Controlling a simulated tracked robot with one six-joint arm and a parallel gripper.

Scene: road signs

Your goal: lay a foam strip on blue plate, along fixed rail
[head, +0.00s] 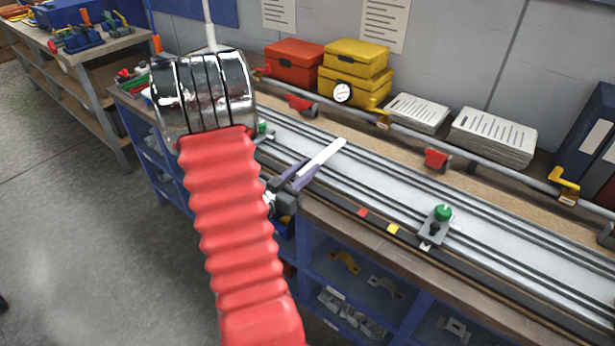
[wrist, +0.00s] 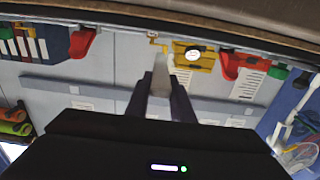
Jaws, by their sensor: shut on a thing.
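My gripper (head: 303,174) is shut on a pale, flat foam strip (head: 325,155), which sticks out past the fingertips toward the wall. In the head view they overlap the near side of the long metal rail bed on the bench; their height above it cannot be told. The wrist view shows the strip (wrist: 160,66) end-on, pale and blurred, between the dark fingers (wrist: 161,82). Long parallel rails (head: 375,183) run along the bench with a pale grey surface between them. I cannot make out a blue plate there; my arm hides part of the bench's left end.
A clamp block with a green knob (head: 436,225) stands on the rail bed to the right. Behind are a red box (head: 293,60), yellow cases (head: 355,70), paper stacks (head: 493,135) and a bar with red clamps (head: 436,159). Blue shelving (head: 350,280) is below; open floor (head: 80,230) lies left.

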